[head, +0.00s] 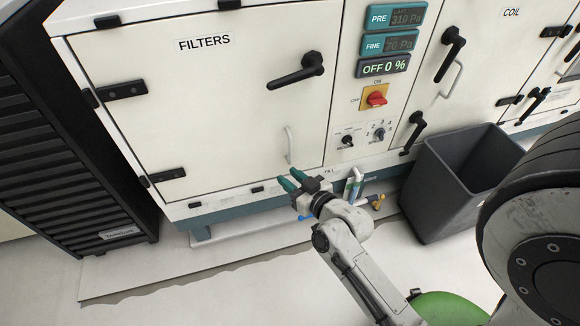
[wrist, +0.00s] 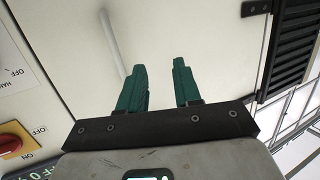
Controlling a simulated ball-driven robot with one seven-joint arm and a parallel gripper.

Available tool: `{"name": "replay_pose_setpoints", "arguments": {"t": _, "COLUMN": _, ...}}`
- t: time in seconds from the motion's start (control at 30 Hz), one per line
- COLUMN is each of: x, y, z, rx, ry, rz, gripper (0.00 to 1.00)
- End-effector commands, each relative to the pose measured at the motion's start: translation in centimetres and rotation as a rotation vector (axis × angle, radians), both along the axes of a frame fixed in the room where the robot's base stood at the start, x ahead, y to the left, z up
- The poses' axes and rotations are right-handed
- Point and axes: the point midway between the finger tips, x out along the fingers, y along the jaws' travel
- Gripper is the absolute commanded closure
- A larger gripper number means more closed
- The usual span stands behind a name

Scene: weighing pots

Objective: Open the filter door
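The filter door (head: 210,110) is a cream panel marked FILTERS in the head view, and it looks shut. Its black lever handle (head: 296,71) is at the upper right of the door, lying slanted. A pale vertical pull bar (head: 289,145) is fixed low on the door; it also shows in the wrist view (wrist: 113,45). My gripper (head: 289,179) is just below the pull bar in the head view. In the wrist view my gripper's green fingers (wrist: 160,85) are apart with nothing between them, and the pull bar is to their left. Black hinges (head: 122,91) sit on the door's left side.
Right of the door is a control panel with readouts (head: 388,45) and a red knob (head: 375,98). A grey bin (head: 455,180) stands on the floor to the right. A black louvred cabinet (head: 60,130) stands at the left. The floor in front of the door is mostly clear.

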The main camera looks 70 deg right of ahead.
Motion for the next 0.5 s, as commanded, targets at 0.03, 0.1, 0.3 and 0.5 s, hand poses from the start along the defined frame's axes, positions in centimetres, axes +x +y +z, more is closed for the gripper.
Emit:
{"name": "replay_pose_setpoints", "arguments": {"t": 0.03, "x": -0.8, "y": -1.3, "z": -1.7, "rx": -0.023, "ry": -0.04, "rz": -0.05, "gripper": 0.67}}
{"name": "replay_pose_setpoints", "arguments": {"t": 0.1, "x": -1.8, "y": -2.6, "z": -1.9, "rx": -0.055, "ry": -0.088, "rz": -0.106, "gripper": 0.67}}
{"name": "replay_pose_setpoints", "arguments": {"t": 0.3, "x": -3.2, "y": -4.4, "z": -1.8, "rx": -0.101, "ry": -0.152, "rz": -0.186, "gripper": 0.67}}
{"name": "replay_pose_setpoints", "arguments": {"t": 0.5, "x": -1.7, "y": -5.7, "z": -1.6, "rx": -0.104, "ry": -0.156, "rz": -0.19, "gripper": 0.67}}
